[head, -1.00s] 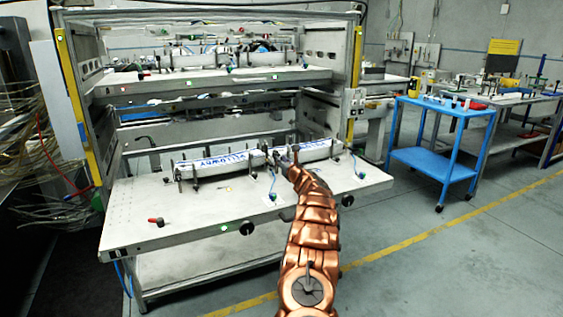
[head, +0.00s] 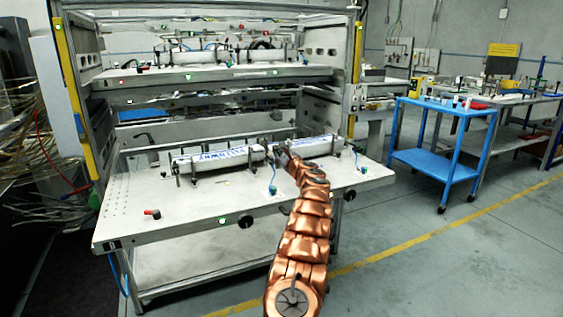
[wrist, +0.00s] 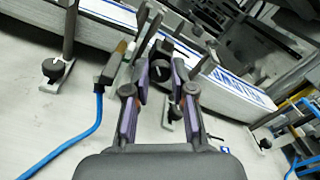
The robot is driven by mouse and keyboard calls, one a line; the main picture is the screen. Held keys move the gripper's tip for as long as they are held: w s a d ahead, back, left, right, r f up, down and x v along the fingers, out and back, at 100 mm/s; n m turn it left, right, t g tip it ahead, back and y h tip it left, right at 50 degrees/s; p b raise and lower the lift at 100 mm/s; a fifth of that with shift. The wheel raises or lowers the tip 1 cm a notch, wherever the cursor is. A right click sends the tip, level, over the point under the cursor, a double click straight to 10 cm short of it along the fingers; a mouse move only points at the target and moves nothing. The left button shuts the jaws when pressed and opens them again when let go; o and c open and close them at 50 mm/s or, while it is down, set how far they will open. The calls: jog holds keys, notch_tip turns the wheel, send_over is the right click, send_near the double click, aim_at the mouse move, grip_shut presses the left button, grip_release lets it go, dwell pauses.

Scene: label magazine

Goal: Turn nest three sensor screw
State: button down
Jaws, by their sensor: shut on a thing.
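My gripper (wrist: 155,75) reaches over the lower white bench plate in the wrist view, shut on a small dark sensor screw (wrist: 160,70) by the long label rail. The jaws partly cover the screw. In the head view my gripper (head: 281,155) is at the gap between the two label rail sections, and the held part is too small to make out. The left rail section (head: 215,158) carries blue lettering, and the right rail section (head: 316,146) lies beyond my gripper. Which nest is number three cannot be told.
Black knobs on posts stand along the rail, one (wrist: 53,70) left of my gripper. A blue cable (wrist: 85,132) runs on the plate. A red-and-black handle (head: 152,213) lies at the front left. A blue cart (head: 434,160) stands right, with clear floor around it.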

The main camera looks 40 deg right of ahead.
jog(key=n+b, duration=0.2)
jog(key=n, duration=0.1)
jog(key=n+b, duration=0.1)
jog(key=shift+f+n, duration=0.25)
jog(key=shift+n, duration=0.05)
jog(key=n+b, duration=0.3)
jog(key=n, duration=0.2)
jog(key=n+b, duration=0.1)
jog(key=n, duration=0.2)
jog(key=shift+r+n, duration=0.1)
jog(key=shift+n, duration=0.5)
jog(key=n, duration=0.4)
jog(key=shift+n+p, duration=0.3)
jog(key=shift+n, duration=0.8)
